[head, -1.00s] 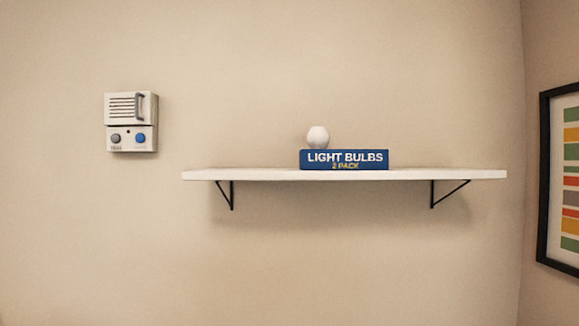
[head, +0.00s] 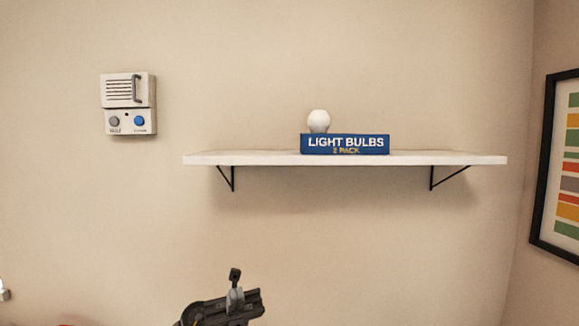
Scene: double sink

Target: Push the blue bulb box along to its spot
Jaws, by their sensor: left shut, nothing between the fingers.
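The blue bulb box (head: 345,145), marked "LIGHT BULBS 2 PACK", lies flat near the middle of a white wall shelf (head: 440,159), its lettered side facing me. My left gripper (head: 235,275) shows at the bottom of the head view, below the shelf and left of the box. It is shut and empty, and well apart from the box. My right gripper is not in view.
A round white bulb (head: 318,121) stands just behind the box's left part; its base is hidden. The shelf is bare left and right of the box. Black brackets (head: 449,177) hold it. A wall intercom (head: 128,104) hangs left, a framed picture (head: 561,170) right.

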